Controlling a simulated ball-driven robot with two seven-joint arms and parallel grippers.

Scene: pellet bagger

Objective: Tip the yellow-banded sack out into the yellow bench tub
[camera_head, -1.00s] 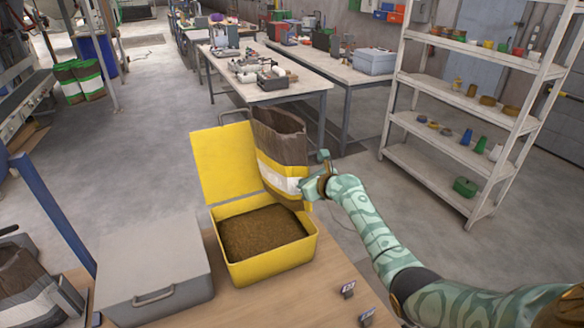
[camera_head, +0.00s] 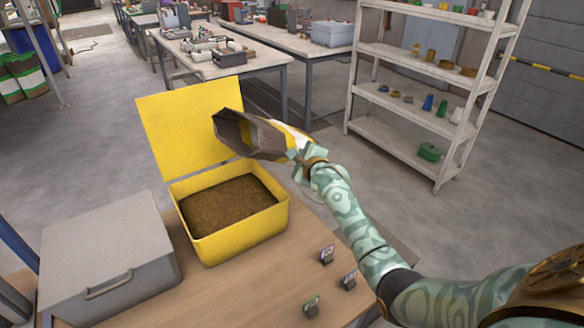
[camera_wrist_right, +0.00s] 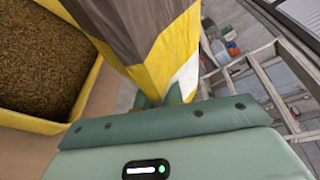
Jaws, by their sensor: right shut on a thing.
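The yellow-banded sack (camera_head: 255,138) is tipped onto its side, its open mouth facing left, above the back of the yellow bench tub (camera_head: 245,236) and in front of the tub's raised lid (camera_head: 180,130). The tub holds a bed of brown pellets. No stream from the mouth can be seen. My right gripper (camera_head: 304,158) is shut on the sack's base end, to the right of the tub. In the right wrist view the sack (camera_wrist_right: 150,45) slants up from the jaws, with the tub (camera_wrist_right: 45,120) at left. My left gripper is not in view.
A closed grey box (camera_head: 105,255) stands left of the tub on the wooden bench (camera_head: 240,285). Small label holders (camera_head: 327,254) stand at the bench's right. A white shelf rack (camera_head: 400,130) and work tables (camera_head: 225,65) stand beyond, across open floor.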

